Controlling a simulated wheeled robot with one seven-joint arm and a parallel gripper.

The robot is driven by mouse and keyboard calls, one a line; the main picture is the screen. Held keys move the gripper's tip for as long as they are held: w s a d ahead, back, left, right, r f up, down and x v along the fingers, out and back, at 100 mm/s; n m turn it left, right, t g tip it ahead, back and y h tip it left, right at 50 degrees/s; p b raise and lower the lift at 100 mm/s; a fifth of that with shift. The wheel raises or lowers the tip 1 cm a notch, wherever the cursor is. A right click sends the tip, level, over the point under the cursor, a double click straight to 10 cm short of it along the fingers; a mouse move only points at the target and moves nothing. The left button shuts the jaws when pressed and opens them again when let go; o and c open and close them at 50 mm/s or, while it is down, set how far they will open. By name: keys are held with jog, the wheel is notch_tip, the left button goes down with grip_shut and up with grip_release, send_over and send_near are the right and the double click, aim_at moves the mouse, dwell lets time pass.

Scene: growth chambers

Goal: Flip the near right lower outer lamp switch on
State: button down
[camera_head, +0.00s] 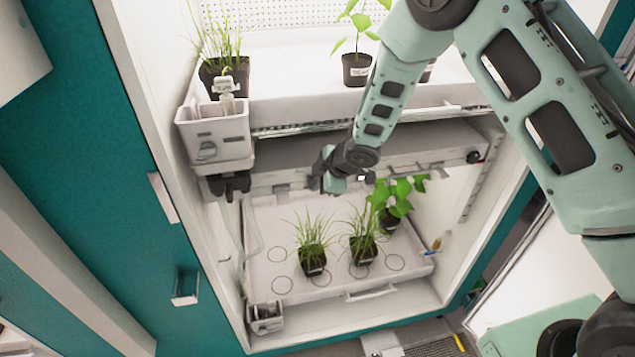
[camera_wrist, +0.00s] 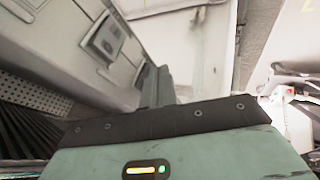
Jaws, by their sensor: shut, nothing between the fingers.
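My gripper (camera_head: 324,172) is at the front of the lower chamber bay, below the upper shelf and above the lower plants. Its fingers are shut and empty; they also show in the wrist view (camera_wrist: 158,86). The lower lamp housing (camera_head: 415,160) spans the bay behind and beside my gripper. A small dark round part (camera_head: 473,157) sits at its right end. In the wrist view a grey rectangular fitting (camera_wrist: 107,38) with a raised middle lies left of the fingers, apart from them. I cannot tell which part is the named lamp switch, or its position.
Potted grass plants (camera_head: 312,250) and a broad-leaved plant (camera_head: 397,200) stand on the lower tray (camera_head: 285,293). A white box (camera_head: 215,135) hangs at the left wall. Upper-shelf pots (camera_head: 357,69) stand above my gripper. The chamber's side walls bound the bay.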

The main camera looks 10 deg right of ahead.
jog(key=shift+w+f, duration=0.1)
jog(key=shift+w, duration=0.15)
jog(key=shift+r+p, duration=0.75)
jog(key=shift+r, duration=0.1)
jog(key=shift+s, duration=0.1)
